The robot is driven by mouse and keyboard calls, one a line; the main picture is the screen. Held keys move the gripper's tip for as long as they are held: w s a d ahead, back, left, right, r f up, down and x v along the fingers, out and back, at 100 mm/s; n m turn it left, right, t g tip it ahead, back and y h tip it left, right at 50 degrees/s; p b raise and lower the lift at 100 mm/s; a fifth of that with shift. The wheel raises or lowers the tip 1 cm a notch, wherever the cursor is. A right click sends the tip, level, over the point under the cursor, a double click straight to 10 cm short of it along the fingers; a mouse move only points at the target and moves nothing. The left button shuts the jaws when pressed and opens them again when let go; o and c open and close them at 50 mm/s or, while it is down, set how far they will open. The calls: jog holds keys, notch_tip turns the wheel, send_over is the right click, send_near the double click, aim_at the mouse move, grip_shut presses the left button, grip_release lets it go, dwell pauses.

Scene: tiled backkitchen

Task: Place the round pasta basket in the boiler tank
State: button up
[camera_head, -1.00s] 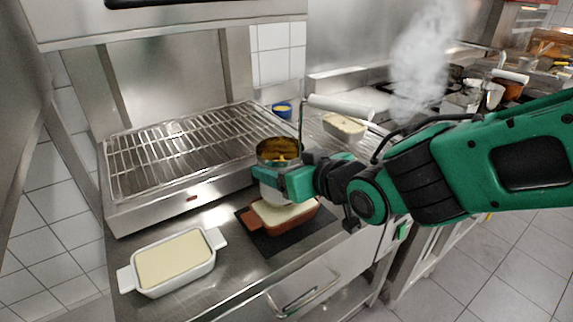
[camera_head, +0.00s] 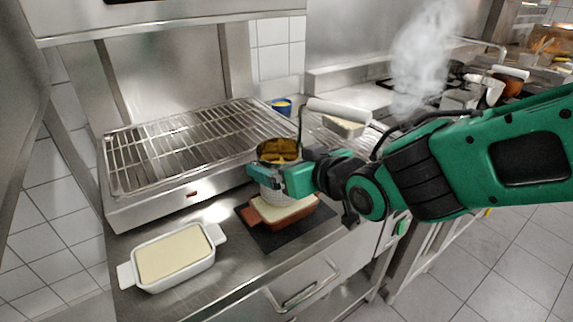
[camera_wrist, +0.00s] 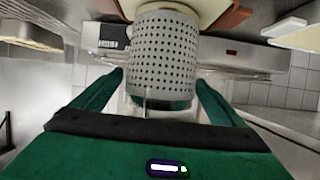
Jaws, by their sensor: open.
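The round pasta basket (camera_head: 271,188) is a perforated metal cylinder with yellow-brown contents showing at its top. A thin rod rises from it to a white handle (camera_head: 342,109) pointing right. It stands upright at the terracotta dish; its base contact is hidden. My gripper (camera_head: 270,180) is open, with one green finger on each side of the basket. The wrist view shows the perforated basket (camera_wrist: 163,55) between the spread fingers (camera_wrist: 160,90), with narrow gaps at its sides. I cannot clearly make out the boiler tank; steam (camera_head: 425,65) rises behind my arm at the right.
The terracotta dish (camera_head: 300,211) sits on a dark mat (camera_head: 270,240). A white dish (camera_head: 172,258) stands front left, a blue cup (camera_head: 282,106) at the back. A wire-rack appliance (camera_head: 140,205) fills the left counter. Cooking equipment lies at the back right.

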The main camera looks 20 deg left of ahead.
jog(key=v, duration=0.7)
jog(key=shift+s+d+r, duration=0.15)
jog(key=shift+d+r, duration=0.05)
jog(key=shift+r, duration=0.15)
